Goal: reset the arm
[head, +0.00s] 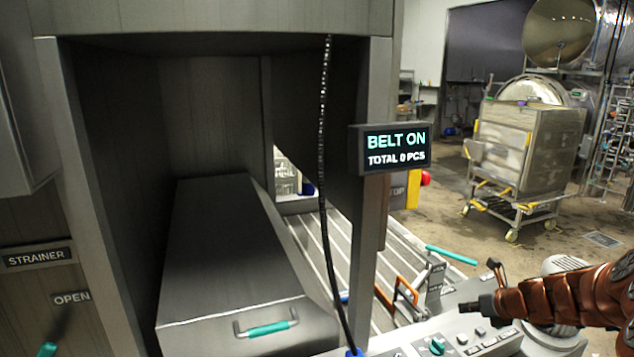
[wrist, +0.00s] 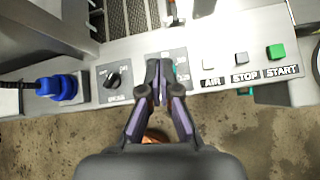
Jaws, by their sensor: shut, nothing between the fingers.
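My arm, copper-coloured, reaches in from the right edge of the head view. My gripper (head: 468,307) is at its end, above the control panel (head: 455,340). In the wrist view my gripper (wrist: 160,76) is shut and empty. Its fingertips overlie a dark plate with a mostly hidden teal part on the panel (wrist: 218,36). I cannot tell whether they touch it. A black knob (wrist: 113,80) lies left of the fingers. The white AIR button (wrist: 208,62), grey STOP button (wrist: 241,58) and green START button (wrist: 275,52) lie to the right.
A display (head: 396,149) reads "BELT ON, TOTAL 0 PCS". A dark box with a teal handle (head: 265,328) sits in the steel housing at left. A blue fitting (wrist: 62,87) lies left of the knob. A wheeled steel cart (head: 524,150) stands behind.

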